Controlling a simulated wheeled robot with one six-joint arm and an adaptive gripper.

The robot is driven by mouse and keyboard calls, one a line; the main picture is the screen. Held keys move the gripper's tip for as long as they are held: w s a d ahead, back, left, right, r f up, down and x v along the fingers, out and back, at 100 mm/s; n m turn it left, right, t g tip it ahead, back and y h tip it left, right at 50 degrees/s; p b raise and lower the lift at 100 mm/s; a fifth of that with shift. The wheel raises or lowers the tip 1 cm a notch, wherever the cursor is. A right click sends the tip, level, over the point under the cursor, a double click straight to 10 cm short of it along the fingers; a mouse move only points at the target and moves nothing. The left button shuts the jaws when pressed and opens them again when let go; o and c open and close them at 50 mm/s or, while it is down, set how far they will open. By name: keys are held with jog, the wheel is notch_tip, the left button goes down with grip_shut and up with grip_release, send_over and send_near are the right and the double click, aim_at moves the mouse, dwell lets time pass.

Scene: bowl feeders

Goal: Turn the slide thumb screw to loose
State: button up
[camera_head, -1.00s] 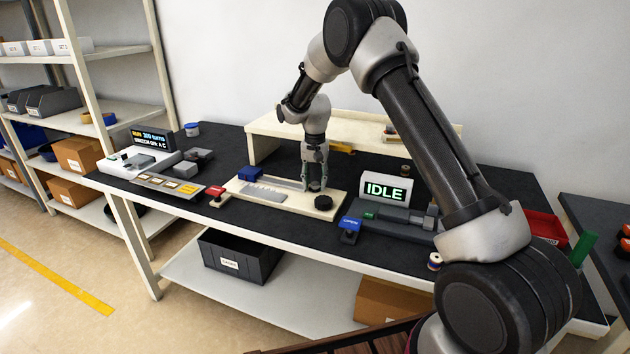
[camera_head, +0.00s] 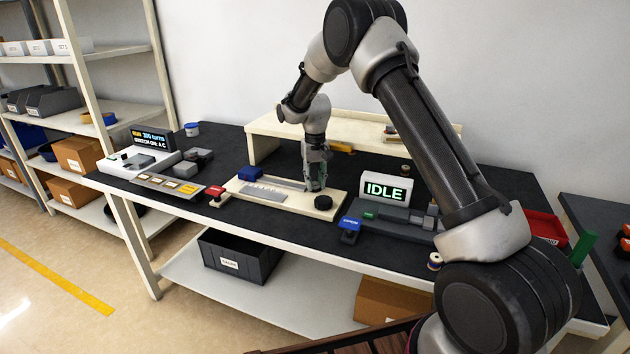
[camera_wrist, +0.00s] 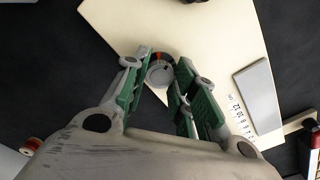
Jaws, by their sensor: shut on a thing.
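The slide thumb screw (camera_wrist: 160,73) shows in the wrist view as a round grey knob with a dark and orange-marked rim, on the cream board (camera_wrist: 125,20). My gripper (camera_wrist: 161,68) points down at it, with its green-padded fingers on either side, shut on it. A grey plate (camera_wrist: 256,96) and a numbered scale (camera_wrist: 240,118) lie on the board, to the right in the wrist view.
A raised cream shelf (camera_head: 350,128) stands behind.

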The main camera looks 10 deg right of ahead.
aim_at(316, 183)
jog(key=n, duration=0.6)
jog(key=shift+n, duration=0.3)
jog(key=n, duration=0.5)
jog(key=shift+d+n, duration=0.1)
jog(key=shift+n, duration=0.2)
jog(key=o, duration=1)
jog(key=shift+o, duration=0.2)
jog(key=shift+r, duration=0.1)
notch_tip(316, 183, up, 12)
